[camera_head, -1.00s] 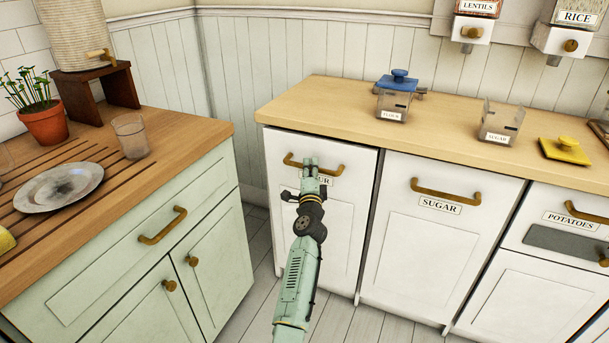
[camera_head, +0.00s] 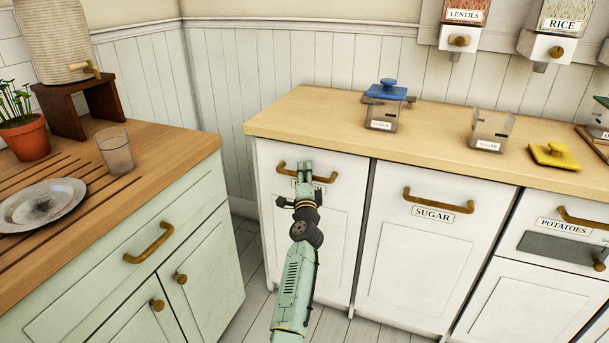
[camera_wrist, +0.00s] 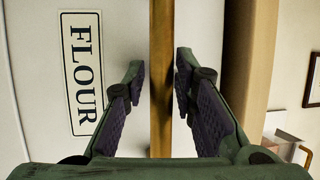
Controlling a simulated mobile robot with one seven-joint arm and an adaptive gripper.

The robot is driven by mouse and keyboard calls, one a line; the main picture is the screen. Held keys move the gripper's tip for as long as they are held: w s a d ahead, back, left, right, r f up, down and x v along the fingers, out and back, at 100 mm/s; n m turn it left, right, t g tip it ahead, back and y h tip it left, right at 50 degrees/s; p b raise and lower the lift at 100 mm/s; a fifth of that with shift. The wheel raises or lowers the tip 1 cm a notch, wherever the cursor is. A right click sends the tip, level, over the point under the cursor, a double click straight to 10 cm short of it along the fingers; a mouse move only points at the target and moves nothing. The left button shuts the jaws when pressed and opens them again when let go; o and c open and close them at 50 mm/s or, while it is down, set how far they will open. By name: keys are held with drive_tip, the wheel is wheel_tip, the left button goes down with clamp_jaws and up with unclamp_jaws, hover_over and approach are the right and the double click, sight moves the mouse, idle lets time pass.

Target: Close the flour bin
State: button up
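The flour bin (camera_head: 335,225) is the white front at the left end of the wooden counter. It looks about flush with the sugar front beside it. Its brass handle (camera_head: 285,171) runs across the top, and my gripper (camera_head: 304,166) is in front of it, partly hiding the handle and label. In the wrist view, the handle (camera_wrist: 161,35) passes between my gripper's (camera_wrist: 160,80) two fingers. The fingers are spread, with a small gap on each side of the handle. The FLOUR label (camera_wrist: 83,72) is to the left.
The sugar bin (camera_head: 430,255) adjoins on the right, then the potatoes bin (camera_head: 562,229). A green cabinet (camera_head: 190,235) stands at the left, with free floor between. Clear canisters (camera_head: 382,115) and a yellow lid (camera_head: 555,156) are on the counter (camera_head: 310,120).

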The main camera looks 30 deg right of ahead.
drive_tip(key=shift+o, duration=0.7)
drive_tip(key=shift+a, duration=0.15)
drive_tip(key=shift+s+a+f, duration=0.1)
drive_tip(key=shift+s+a, duration=0.05)
drive_tip(key=shift+s, duration=0.15)
drive_tip(key=v, duration=1.1)
drive_tip(key=shift+s, duration=0.1)
